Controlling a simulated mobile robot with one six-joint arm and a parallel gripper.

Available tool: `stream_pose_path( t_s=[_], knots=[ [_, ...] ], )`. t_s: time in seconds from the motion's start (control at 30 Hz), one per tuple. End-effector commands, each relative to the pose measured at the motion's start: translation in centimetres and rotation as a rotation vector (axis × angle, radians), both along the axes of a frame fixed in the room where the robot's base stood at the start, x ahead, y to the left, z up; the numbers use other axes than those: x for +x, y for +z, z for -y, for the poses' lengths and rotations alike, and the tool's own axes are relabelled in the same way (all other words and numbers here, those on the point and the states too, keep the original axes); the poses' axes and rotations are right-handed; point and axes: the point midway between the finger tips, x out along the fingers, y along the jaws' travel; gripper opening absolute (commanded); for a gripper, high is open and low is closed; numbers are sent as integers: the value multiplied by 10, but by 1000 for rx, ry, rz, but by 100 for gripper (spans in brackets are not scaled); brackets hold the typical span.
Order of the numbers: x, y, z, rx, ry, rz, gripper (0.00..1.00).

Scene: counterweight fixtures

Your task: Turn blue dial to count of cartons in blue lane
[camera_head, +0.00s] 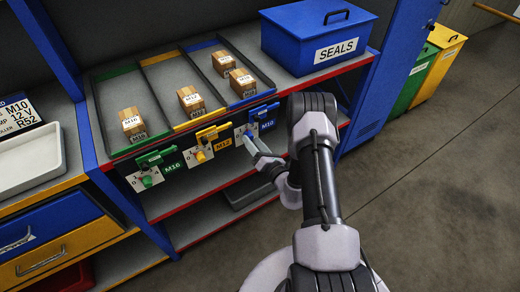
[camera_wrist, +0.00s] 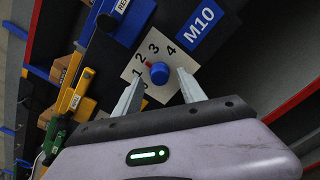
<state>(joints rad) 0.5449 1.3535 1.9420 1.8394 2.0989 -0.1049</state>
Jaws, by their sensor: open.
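The blue dial (camera_wrist: 160,74) is a round knob on a white plate with numbers, beside a blue M10 label (camera_wrist: 199,25). A red mark on its left side points toward the 1 and 2; I cannot tell exactly which. My gripper (camera_wrist: 158,77) is open, its fingertips on either side of the dial with visible gaps. In the head view my gripper (camera_head: 254,144) is in front of the blue dial's plate (camera_head: 240,132) and hides part of it. The blue lane (camera_head: 208,44) is the rightmost lane and shows two cartons, a rear carton (camera_head: 223,62) and a front carton (camera_head: 242,83).
The yellow lane holds one carton (camera_head: 190,100) and the green lane one carton (camera_head: 132,122). A yellow dial (camera_head: 201,156) and a green dial (camera_head: 147,181) sit to the left, with coloured levers above them. A blue SEALS box (camera_head: 318,38) stands on the right of the shelf.

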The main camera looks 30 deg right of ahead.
Motion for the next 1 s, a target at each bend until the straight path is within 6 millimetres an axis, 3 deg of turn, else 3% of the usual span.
stream_pose_path(
  t_s=[0.17, 0.4, 0.53, 0.7, 1.0],
  knots=[
    [-41, 2, 3, 6, -6, -5, 48],
    [-120, 3, 6, 8, -10, -4, 48],
    [-150, 2, 7, 5, -9, -2, 48],
    [-168, 1, 6, 4, -3, -1, 48],
    [-169, 0, 6, 2, -1, -1, 48]
  ],
)
